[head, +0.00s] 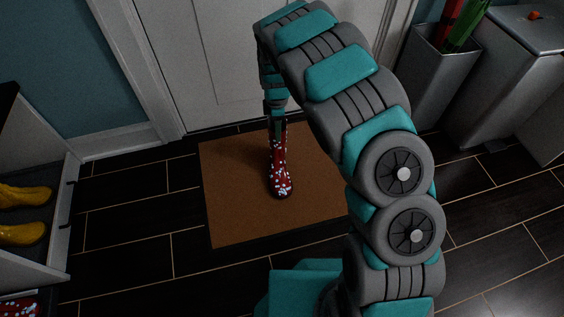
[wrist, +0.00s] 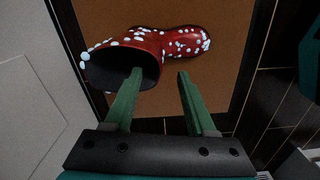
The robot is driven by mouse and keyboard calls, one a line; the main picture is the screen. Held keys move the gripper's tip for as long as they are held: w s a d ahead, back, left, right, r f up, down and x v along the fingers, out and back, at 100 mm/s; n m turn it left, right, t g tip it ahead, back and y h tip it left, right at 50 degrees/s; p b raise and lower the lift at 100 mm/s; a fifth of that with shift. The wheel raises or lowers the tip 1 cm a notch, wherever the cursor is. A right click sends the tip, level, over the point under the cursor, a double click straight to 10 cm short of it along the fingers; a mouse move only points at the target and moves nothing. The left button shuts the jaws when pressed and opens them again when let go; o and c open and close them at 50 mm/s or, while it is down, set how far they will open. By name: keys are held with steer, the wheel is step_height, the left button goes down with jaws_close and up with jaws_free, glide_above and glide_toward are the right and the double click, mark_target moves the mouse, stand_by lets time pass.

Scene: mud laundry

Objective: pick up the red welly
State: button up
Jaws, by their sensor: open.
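The red welly (head: 281,172), with white spots, stands upright on the brown doormat (head: 232,205) in the head view. In the wrist view I look down on the red welly (wrist: 178,43), with its dark open top at left and its toe at upper right. My gripper (wrist: 160,72) is open with nothing held, just over the boot's top. The left green fingertip overlaps the dark opening; the right fingertip is outside the rim. I cannot tell how deep the left finger reaches. In the head view my gripper (head: 278,124) shows small above the boot, partly hiding its top.
A white door (head: 215,60) stands close behind the mat. Yellow wellies (head: 22,233) sit in a shelf unit at left, with another red spotted item (head: 20,308) below. A grey bin (head: 415,85) holding red and green things stands at right. Dark floor is clear around the mat.

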glide_above(279, 157)
steer(key=w, duration=0.2)
steer(key=f, duration=0.7)
steer(key=shift+s+a+f+b, duration=0.15)
steer(key=shift+s+f+b, duration=0.1)
steer(key=shift+f+b, duration=0.1)
steer(key=shift+r, duration=0.1)
jaws_close()
stand_by(0.7)
